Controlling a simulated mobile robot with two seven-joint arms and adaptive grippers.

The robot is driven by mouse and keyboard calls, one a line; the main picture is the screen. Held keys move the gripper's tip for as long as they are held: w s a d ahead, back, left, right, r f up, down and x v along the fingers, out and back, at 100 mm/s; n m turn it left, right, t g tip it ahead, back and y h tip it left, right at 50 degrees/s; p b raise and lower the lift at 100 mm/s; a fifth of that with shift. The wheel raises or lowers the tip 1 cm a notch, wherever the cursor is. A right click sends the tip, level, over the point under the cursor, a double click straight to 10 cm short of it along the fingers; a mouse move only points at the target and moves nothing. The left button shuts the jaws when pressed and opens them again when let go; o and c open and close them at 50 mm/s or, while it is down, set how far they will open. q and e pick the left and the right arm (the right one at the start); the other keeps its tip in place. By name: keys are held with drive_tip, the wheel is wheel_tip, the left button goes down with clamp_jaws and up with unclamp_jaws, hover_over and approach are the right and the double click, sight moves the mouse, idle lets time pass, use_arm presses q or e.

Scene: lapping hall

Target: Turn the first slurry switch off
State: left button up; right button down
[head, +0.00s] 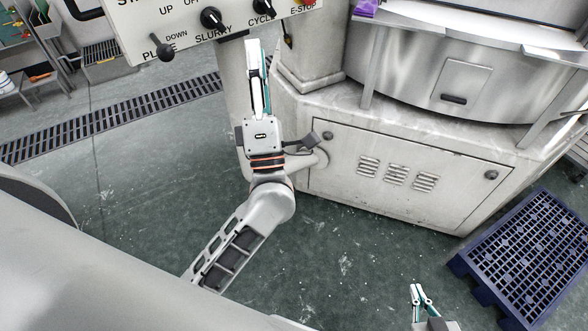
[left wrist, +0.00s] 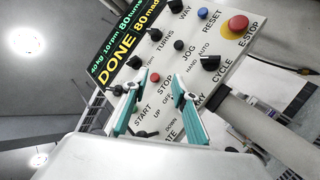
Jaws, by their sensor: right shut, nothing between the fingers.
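The slurry switch (head: 211,17) is a black rotary knob on the cream control panel (head: 130,22), above its SLURRY label. Its marker's exact setting is too small to tell. My left gripper (head: 254,48) points up just below the panel, right of the slurry switch in the head view. In the left wrist view my left gripper (left wrist: 154,92) has its teal fingers spread wide in front of the panel (left wrist: 235,75), and the right-hand finger covers part of the SLURRY lettering. The slurry switch seems hidden there. My right gripper (head: 418,293) is shut and empty, low over the floor.
The CYCLE knob (head: 262,5) and PLATE lever (head: 164,47) flank the slurry switch. A red E-STOP button (left wrist: 238,24) sits at the panel's corner; the display reads DONE. A machine cabinet (head: 400,190) and a blue pallet (head: 530,250) stand to the right.

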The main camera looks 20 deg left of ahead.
use_arm(q)
drive_tip(key=s+d+f+m+g+h, duration=0.1)
drive_tip(key=d+f+m+h, duration=0.1)
drive_tip(key=f+m+h, duration=0.3)
drive_tip(key=s+d+f+m+g+h, duration=0.1)
drive_tip(key=d+f+m+h, duration=0.2)
drive_tip(key=f+m+h, duration=0.3)
drive_tip(key=d+f+m+g+h+b, duration=0.1)
drive_tip(key=f+m+h, duration=0.4)
drive_tip(key=f+m, duration=0.6)
drive_tip(key=shift+s+d+f+g+h, duration=0.4)
drive_tip(key=shift+d+f+g, duration=0.2)
drive_tip(key=shift+d+f, duration=0.7)
use_arm(e)
drive_tip(key=shift+s+a+f, duration=0.1)
drive_tip(key=shift+a+f, duration=0.35)
drive_tip(key=shift+f, duration=0.25)
use_arm(q)
drive_tip(key=shift+a+f, duration=0.1)
drive_tip(key=shift+a, duration=0.1)
